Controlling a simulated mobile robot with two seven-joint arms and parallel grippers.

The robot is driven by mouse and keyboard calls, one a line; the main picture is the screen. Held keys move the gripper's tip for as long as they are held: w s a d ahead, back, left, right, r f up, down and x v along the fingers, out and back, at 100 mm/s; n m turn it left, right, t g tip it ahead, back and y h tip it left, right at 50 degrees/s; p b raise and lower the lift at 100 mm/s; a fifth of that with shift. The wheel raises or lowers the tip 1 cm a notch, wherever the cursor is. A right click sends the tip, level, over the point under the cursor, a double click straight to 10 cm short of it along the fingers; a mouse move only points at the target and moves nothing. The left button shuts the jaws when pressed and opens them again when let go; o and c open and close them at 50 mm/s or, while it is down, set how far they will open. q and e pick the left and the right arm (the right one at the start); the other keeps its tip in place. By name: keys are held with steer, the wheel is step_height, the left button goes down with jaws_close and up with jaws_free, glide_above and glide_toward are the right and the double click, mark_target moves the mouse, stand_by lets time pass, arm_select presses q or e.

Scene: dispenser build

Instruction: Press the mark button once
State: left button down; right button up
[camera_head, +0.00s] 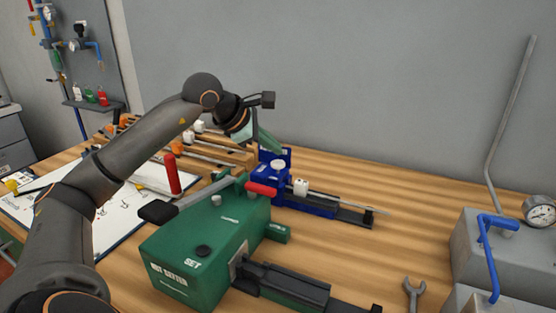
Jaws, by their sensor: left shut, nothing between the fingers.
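My left arm reaches in from the left. Its gripper (276,149) is shut and empty, pointing down just above and behind the blue device (310,206). A pale round knob (278,167) sits on top of this device, just below the fingertips; I cannot tell whether they touch it. No label reading "mark" is legible, so I cannot tell for sure that this knob is the mark button. A green box (178,245) in front bears a dark round button (203,251) beside the word SET. My right gripper is not in view.
A wrench (412,294) lies at front right, near grey metal equipment (490,248) with a gauge. The table's right middle is mostly clear.

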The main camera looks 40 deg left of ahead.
mark_target(273, 163)
arm_select(q)
steer(key=shift+r+p, duration=1.85)
steer(key=shift+r, duration=0.4)
